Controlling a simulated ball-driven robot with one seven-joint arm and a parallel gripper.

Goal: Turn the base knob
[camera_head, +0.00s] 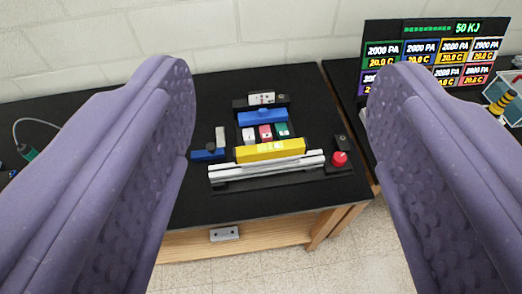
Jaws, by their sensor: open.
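My gripper (272,130) shows as two large purple textured fingers at the left and right of the view. It is open and empty, with the bench between and beyond the fingers. On the black bench top stands an extrusion frame (262,166) with silver rails at its front. A yellow block (270,150) lies across it, and a blue block (263,118) lies farther back. White, red and green pieces sit between them. A red round knob (340,158) sits on a black base at the frame's right end. I cannot tell whether this is the base knob. The fingers touch nothing visible.
A small blue part (208,154) lies left of the frame. A display panel (435,55) with coloured readouts stands at the back right. A green-tipped tool with a cable (28,152) is at the far left. The black bench (225,205) is clear in front.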

